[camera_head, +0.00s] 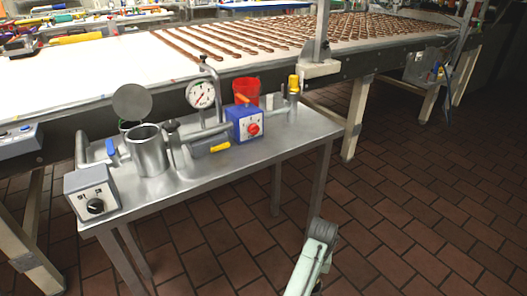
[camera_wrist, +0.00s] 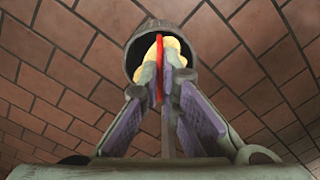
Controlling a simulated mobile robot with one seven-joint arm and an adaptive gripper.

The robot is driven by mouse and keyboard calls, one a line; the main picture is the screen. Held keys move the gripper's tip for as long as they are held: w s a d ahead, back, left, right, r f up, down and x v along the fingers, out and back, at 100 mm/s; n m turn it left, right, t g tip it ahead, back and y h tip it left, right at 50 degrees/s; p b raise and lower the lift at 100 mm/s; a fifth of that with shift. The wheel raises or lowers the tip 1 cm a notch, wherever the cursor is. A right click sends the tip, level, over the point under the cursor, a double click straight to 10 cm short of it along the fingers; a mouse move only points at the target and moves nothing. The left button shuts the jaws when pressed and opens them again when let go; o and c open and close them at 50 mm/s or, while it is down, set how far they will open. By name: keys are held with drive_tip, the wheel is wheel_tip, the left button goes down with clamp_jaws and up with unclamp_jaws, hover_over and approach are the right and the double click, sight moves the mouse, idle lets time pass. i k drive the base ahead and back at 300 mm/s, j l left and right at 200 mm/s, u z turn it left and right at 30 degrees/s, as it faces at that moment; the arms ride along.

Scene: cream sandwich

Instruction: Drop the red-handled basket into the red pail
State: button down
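A dark, round, woven-looking basket (camera_wrist: 158,26) hangs at the tips of my gripper (camera_wrist: 161,74) in the wrist view. Its thin red handle (camera_wrist: 159,58) runs between the two fingers, which are closed in on it. Pale yellow shapes show beside the handle; I cannot tell whether they are finger pads or contents. The red pail (camera_head: 246,88) stands upright on the steel table in the head view, partly hidden by a blue box. In the head view my pale green arm is at the bottom centre, well apart from the pail; the gripper and basket cannot be made out there.
The steel table (camera_head: 268,150) also holds the blue box with a red knob (camera_head: 246,124), a pressure gauge (camera_head: 202,94), a metal pot (camera_head: 148,150), pipes and a grey control box (camera_head: 92,192). A long conveyor (camera_head: 100,72) runs behind. The tiled floor (camera_head: 420,200) is clear at right.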

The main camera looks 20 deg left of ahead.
sight(245, 93)
drive_tip(key=i+l, duration=0.15)
drive_tip(key=l, duration=0.25)
drive_tip(key=i+l, duration=0.15)
drive_tip(key=l, duration=0.25)
drive_tip(key=i+l+u, duration=0.1)
drive_tip(key=l, duration=0.3)
drive_tip(key=i+l, duration=0.2)
drive_tip(key=l, duration=0.2)
drive_tip(key=i+l, duration=0.15)
drive_tip(key=l, duration=0.25)
drive_tip(key=u, duration=1.3)
drive_tip(key=l, duration=0.1)
